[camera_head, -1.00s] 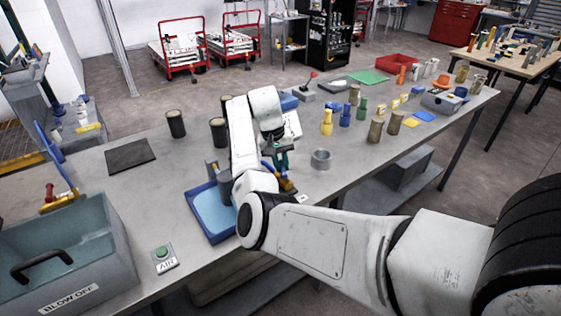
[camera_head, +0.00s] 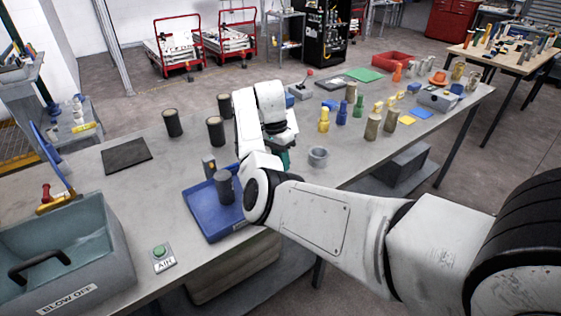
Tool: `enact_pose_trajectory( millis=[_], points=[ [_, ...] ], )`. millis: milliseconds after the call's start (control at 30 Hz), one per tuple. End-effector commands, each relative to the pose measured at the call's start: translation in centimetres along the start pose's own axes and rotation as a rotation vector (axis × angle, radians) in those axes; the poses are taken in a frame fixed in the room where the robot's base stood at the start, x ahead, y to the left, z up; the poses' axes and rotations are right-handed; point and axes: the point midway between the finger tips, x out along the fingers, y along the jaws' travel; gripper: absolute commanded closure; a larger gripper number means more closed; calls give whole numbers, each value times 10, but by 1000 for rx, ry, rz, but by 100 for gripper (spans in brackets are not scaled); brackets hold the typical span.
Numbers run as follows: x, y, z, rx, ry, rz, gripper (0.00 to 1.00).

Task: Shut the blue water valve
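I cannot make out the blue water valve in the current view; my arm covers the area right of the tray. A blue tray (camera_head: 203,222) sits at the table's front edge, left of my wrist. A dark grey cylinder (camera_head: 224,187) stands in it, with a small grey and yellow piece (camera_head: 209,168) behind. My gripper (camera_head: 285,158) points down beside the tray; only a teal part shows under the white wrist. Its fingertips are hidden, so I cannot see whether they touch anything.
A grey cup (camera_head: 318,156) stands right of my gripper. Several dark cylinders (camera_head: 215,130) stand behind it to the left. A BLOW OFF bin (camera_head: 108,250) and a green AIR button (camera_head: 159,252) are at left. A dark mat (camera_head: 127,156) lies flat.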

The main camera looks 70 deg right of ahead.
Motion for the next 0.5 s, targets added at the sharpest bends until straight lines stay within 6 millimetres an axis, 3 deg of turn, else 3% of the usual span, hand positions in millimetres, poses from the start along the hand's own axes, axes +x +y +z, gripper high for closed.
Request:
enact_pose_trajectory(
  millis=[500],
  points=[
    [0, 2, 0, 169, -35, -2, 100]
  ],
)
